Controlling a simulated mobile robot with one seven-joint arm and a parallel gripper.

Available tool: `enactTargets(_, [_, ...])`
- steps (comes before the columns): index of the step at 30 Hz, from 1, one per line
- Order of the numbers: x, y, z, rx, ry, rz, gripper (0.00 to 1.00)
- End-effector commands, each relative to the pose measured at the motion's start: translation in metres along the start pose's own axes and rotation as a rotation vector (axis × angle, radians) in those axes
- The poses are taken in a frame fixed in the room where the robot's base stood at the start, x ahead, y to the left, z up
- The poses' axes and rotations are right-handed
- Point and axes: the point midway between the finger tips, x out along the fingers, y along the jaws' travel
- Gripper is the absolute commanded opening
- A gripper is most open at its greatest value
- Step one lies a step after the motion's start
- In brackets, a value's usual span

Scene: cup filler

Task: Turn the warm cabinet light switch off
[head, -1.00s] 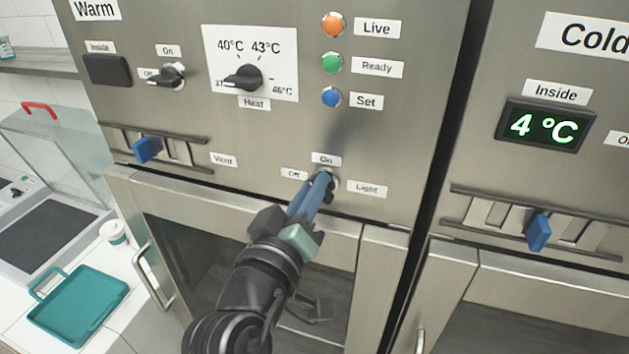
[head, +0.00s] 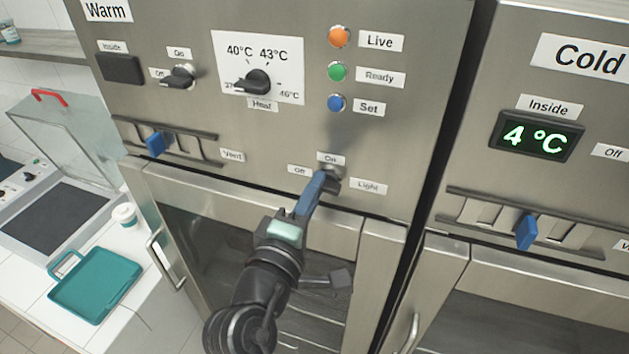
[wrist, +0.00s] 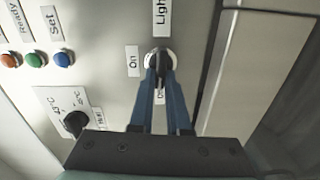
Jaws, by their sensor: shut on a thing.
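The warm cabinet light switch (head: 333,173) is a dark knob on a round silver base, on the steel panel between the "Off", "On" and "Light" labels. My gripper (head: 322,176) has its blue fingers at the knob, partly covering it in the head view. In the wrist view my gripper (wrist: 159,72) is shut on the dark handle of the light switch (wrist: 159,56), one finger on each side. There the handle lies roughly along the line between the "Light" label (wrist: 162,18) and the partly hidden "Off" label. Its pointer end is hard to make out between the fingers.
The heat dial (head: 252,82), the warm cabinet's upper switch (head: 180,76) and its blue vent slider (head: 155,143) are on the same panel. Orange, green and blue lights sit above the light switch. The cold cabinet (head: 500,60) stands at right. A teal tray (head: 97,283) lies at lower left.

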Motion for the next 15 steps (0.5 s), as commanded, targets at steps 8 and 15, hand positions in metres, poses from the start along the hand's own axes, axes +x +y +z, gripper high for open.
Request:
enactTargets(8, [0.0, -0.0016, 0.0001, -0.079, -0.001, -0.002, 0.0])
enactTargets(15, [0.0, -0.0023, 0.0002, -0.093, -0.001, -0.002, 0.0])
